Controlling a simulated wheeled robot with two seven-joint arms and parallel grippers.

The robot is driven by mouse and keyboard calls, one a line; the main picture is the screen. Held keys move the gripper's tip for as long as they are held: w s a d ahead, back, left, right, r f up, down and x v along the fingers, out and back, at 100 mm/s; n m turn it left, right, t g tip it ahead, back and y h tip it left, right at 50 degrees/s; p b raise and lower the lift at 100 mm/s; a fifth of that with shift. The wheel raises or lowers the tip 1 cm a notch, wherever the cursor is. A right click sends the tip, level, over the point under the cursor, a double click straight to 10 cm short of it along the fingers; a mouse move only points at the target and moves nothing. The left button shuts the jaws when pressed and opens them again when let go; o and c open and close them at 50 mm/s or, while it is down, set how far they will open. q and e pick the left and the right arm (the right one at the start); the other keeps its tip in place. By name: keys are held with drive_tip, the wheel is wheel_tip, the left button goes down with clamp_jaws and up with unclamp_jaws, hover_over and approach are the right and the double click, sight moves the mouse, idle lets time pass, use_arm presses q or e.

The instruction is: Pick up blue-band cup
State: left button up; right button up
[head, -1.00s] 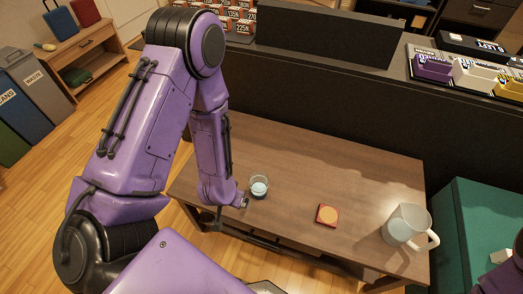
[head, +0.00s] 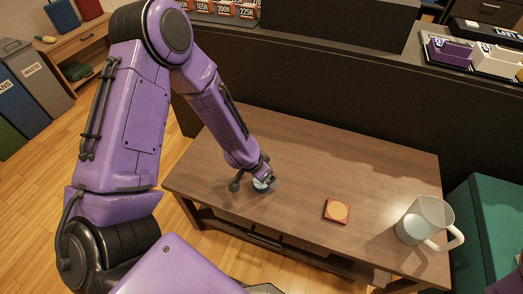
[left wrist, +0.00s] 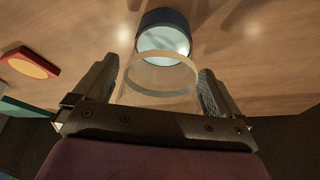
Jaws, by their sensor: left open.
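The blue-band cup (head: 262,184) stands on the left part of the brown table, mostly hidden behind my left gripper (head: 256,182) in the head view. In the left wrist view the cup (left wrist: 163,42) is clear, with a dark blue band around its far end and a pale blue disc inside. My left gripper (left wrist: 155,88) is open there, with one finger on each side of the cup's near clear part. I cannot tell whether either finger touches it. My right gripper is out of view.
A red coaster (head: 337,211) with an orange centre lies mid-table; it also shows in the left wrist view (left wrist: 30,62). A pale pitcher (head: 426,221) stands at the table's right end. The table (head: 300,160) is clear between them. A dark partition (head: 320,95) rises behind.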

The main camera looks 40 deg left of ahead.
use_arm(q)
drive_tip(key=shift+r, duration=0.1)
drive_tip(key=c, duration=1.1)
drive_tip(key=shift+r, duration=0.1)
